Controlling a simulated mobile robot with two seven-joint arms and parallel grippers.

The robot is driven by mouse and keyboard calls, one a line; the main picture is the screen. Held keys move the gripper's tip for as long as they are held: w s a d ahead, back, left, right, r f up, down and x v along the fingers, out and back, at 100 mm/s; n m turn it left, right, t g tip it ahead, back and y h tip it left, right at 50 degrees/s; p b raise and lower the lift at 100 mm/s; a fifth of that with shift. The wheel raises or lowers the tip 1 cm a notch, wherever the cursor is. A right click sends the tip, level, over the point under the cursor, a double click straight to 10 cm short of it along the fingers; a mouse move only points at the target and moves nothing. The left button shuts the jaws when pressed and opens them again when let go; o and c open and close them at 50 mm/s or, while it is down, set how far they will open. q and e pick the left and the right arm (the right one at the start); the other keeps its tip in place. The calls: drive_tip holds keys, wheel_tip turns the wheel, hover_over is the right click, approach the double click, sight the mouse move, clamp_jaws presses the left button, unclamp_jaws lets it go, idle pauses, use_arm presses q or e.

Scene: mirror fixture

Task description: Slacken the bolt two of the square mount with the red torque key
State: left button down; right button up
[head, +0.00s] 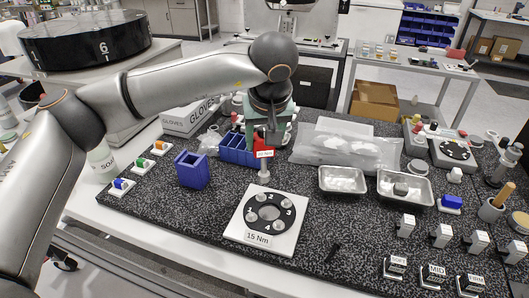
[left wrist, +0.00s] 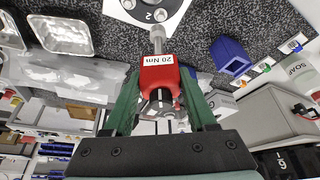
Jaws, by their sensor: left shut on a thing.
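The square mount (head: 237,225) is a white plate with a black ring, numbered bolts and a 15 Nm label, lying on the speckled mat. My left gripper (head: 268,138) is shut on the red torque key (head: 264,153), above the far edge of the mount. In the left wrist view the red key (left wrist: 158,82) reads 20 Nm and sits between the green fingers (left wrist: 157,100). Its metal tip points at the mount (left wrist: 118,12), near a bolt (left wrist: 160,15) beside the number 2. I cannot tell whether the tip touches the bolt. My right gripper is out of view.
An open blue box (head: 192,171) and a blue divided bin (head: 236,150) stand left of the key. Two metal trays (head: 342,180) (head: 405,188) lie right of the mount. The mat in front of the mount is mostly clear.

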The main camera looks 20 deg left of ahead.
sight(261, 158)
use_arm(q)
drive_tip(key=m, duration=0.1)
drive_tip(key=r+m+h, duration=0.1)
drive_tip(key=m, duration=0.1)
drive_tip(key=shift+s+a, duration=0.1)
drive_tip(key=shift+a, duration=0.3)
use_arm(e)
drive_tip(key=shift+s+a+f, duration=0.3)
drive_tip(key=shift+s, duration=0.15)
use_arm(q)
drive_tip(key=shift+f, duration=0.15)
drive_tip(key=shift+f+b, duration=2.05)
drive_tip(key=shift+f, duration=0.6)
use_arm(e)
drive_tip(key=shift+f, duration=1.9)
use_arm(q)
drive_tip(key=shift+f+b, duration=0.55)
drive_tip(key=shift+f, duration=0.3)
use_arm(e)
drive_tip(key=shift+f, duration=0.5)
use_arm(q)
drive_tip(key=shift+d+n+y, duration=0.1)
drive_tip(key=shift+n+y, duration=0.3)
drive_tip(key=shift+n, duration=0.6)
